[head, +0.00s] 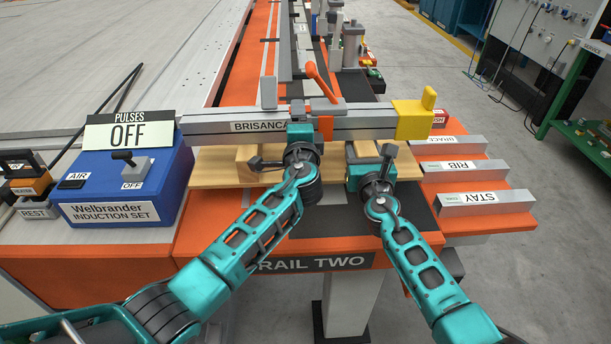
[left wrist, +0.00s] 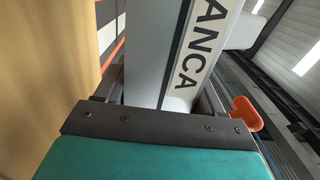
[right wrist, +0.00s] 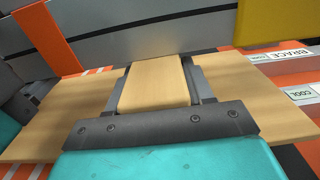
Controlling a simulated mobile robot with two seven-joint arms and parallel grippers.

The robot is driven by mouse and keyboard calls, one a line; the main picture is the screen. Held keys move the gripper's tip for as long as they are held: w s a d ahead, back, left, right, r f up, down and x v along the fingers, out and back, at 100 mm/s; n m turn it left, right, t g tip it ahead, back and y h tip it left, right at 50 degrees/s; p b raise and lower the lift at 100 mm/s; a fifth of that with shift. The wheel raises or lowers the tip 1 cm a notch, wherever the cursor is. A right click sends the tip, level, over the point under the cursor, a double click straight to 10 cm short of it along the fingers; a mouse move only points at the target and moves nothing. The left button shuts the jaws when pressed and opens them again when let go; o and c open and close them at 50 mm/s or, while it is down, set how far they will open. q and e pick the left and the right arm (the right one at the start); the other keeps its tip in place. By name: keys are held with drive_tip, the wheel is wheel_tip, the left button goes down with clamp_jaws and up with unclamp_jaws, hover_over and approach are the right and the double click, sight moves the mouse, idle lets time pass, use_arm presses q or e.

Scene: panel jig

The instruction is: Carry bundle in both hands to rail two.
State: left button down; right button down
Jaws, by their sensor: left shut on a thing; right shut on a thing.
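A grey metal bar lettered BRISANCA (head: 215,128) lies crosswise along a pale wooden board (head: 215,165). An orange clamp handle (head: 320,80) stands on the bar and a yellow block (head: 413,120) is at its right end. My left gripper (head: 300,135) is shut on the bar, which also shows between its fingers in the left wrist view (left wrist: 165,60). My right gripper (head: 365,160) is shut on a wooden block (right wrist: 155,82) on the board. The orange table marked RAIL TWO (head: 315,263) is underneath; I cannot tell whether the board touches it.
A blue Welbrander induction set (head: 125,190) with a PULSES OFF sign (head: 128,132) stands at the left. Bars marked RIB (head: 462,168) and STAY (head: 485,200) lie on orange at the right. A green service bench (head: 590,140) is farther right, past open grey floor.

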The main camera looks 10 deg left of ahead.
use_arm(q)
drive_tip(key=shift+d+b, duration=0.1)
drive_tip(key=shift+b, duration=0.2)
use_arm(e)
drive_tip(key=shift+f, duration=0.15)
